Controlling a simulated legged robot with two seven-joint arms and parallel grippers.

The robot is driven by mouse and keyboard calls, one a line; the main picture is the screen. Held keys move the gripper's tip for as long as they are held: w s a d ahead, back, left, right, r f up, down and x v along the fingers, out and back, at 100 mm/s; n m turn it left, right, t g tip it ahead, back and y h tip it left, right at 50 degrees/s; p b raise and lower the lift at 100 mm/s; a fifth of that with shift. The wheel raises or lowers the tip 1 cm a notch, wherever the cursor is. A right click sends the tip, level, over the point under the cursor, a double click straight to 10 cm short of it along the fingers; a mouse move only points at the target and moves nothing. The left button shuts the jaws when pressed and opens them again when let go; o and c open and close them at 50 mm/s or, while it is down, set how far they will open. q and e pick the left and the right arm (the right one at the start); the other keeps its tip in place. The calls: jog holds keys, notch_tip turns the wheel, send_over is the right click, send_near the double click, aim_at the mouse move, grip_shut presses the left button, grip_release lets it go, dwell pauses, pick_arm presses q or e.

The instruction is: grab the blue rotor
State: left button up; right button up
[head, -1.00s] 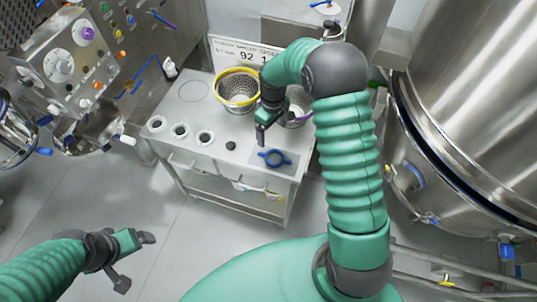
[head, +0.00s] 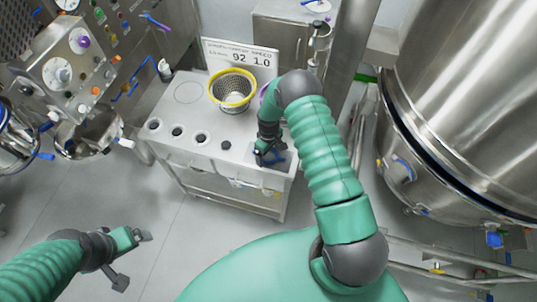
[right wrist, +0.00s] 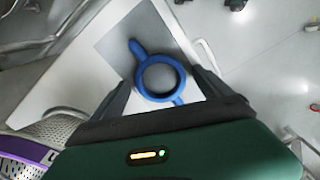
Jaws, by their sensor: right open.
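The blue rotor (right wrist: 137,62) is a ring with short arms, lying on a grey square plate (right wrist: 112,45) on the table top. In the right wrist view the ring sits between the two fingers of my open right gripper (right wrist: 162,82). I cannot tell whether the fingers touch it. In the head view my right gripper (head: 265,155) is over the rotor (head: 277,154) and hides much of it. My left gripper (head: 133,262) is at the lower left, away from the table; its finger opening is unclear.
A purple-rimmed basket (right wrist: 40,140) is close beside my right gripper. A large steel vessel (head: 460,90) stands at the right.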

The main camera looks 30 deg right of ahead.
jog(key=shift+w, duration=0.1)
jog(key=c, duration=0.3)
grip_shut()
jog(key=shift+r, duration=0.1)
